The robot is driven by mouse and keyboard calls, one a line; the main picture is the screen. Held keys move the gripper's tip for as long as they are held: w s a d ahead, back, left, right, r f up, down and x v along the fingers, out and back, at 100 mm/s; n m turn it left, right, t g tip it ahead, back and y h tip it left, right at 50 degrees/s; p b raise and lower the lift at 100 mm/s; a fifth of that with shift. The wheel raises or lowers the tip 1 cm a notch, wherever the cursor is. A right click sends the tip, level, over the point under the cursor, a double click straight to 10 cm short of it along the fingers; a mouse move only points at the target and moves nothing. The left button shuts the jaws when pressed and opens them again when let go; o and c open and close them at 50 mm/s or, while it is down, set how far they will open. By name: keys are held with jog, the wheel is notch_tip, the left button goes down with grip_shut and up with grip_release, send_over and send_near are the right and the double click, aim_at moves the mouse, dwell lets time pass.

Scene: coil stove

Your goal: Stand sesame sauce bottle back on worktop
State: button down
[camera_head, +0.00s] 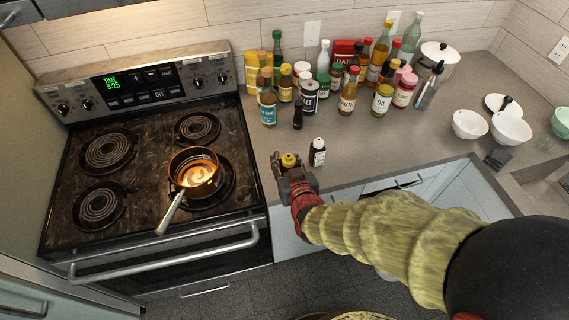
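My gripper (286,167) is at the front edge of the worktop (375,148), just right of the stove. It looks shut on a small bottle with a yellow cap (288,160). Only the cap and the top of this bottle show, so its label is hidden and I cannot read whether it is sesame sauce. I cannot tell whether its base touches the worktop.
A small dark bottle with a white cap (317,153) stands close right of my gripper. Several bottles and jars crowd the back. A pan (195,171) with orange liquid sits on the coil stove (108,150). White bowls (469,125) stand right; the worktop's middle is clear.

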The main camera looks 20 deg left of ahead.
jog(key=w+a+f, duration=0.1)
jog(key=w+f, duration=0.2)
jog(key=w, duration=0.1)
jog(key=w+a+f+b, duration=0.1)
jog(key=w+a+f, duration=0.1)
jog(key=w+f, duration=0.1)
jog(key=w+a+f+b, duration=0.1)
jog(key=w+f, duration=0.2)
jog(key=w, duration=0.2)
jog(key=shift+w+a+f, duration=0.15)
jog(key=shift+w+a, duration=0.05)
jog(key=shift+a, duration=0.15)
jog(key=shift+w+f, duration=0.15)
jog(key=shift+f, duration=0.15)
jog(key=shift+f+b, duration=0.35)
jog(key=shift+f, duration=1.1)
jog(key=shift+f, duration=0.15)
jog(key=c, duration=1.3)
grip_release()
